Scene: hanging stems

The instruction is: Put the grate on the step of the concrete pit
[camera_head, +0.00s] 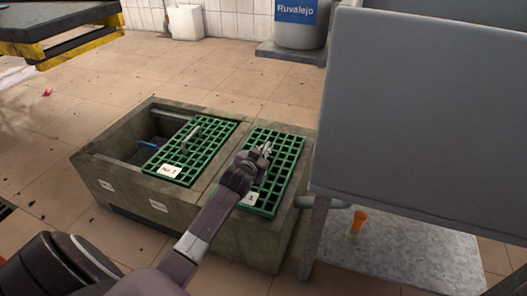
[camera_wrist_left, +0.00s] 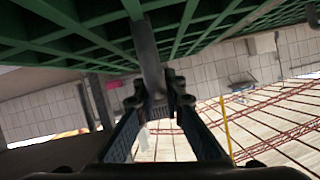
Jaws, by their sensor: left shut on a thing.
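The concrete pit (camera_head: 120,181) stands on the tiled floor, with part of its left compartment open. One green grate (camera_head: 212,141) with a grey handle and a white label lies over the right side of that opening. A second green grate (camera_head: 286,172) is over the pit's right part; I cannot tell whether it rests or is slightly raised. My left gripper (camera_head: 264,151) is over this second grate and shut on its handle. In the left wrist view the grey handle (camera_wrist_left: 148,55) runs between the fingers, against the green lattice (camera_wrist_left: 85,35). The arm hides part of the second grate. My right gripper is not in view.
A large grey cabinet (camera_head: 418,115) stands close on the right, with an orange object (camera_head: 358,222) beneath it. A grey barrel (camera_head: 300,30) and a white bin (camera_head: 186,22) stand at the back. A yellow-and-black platform (camera_head: 75,45) is at top left. The floor behind the pit is clear.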

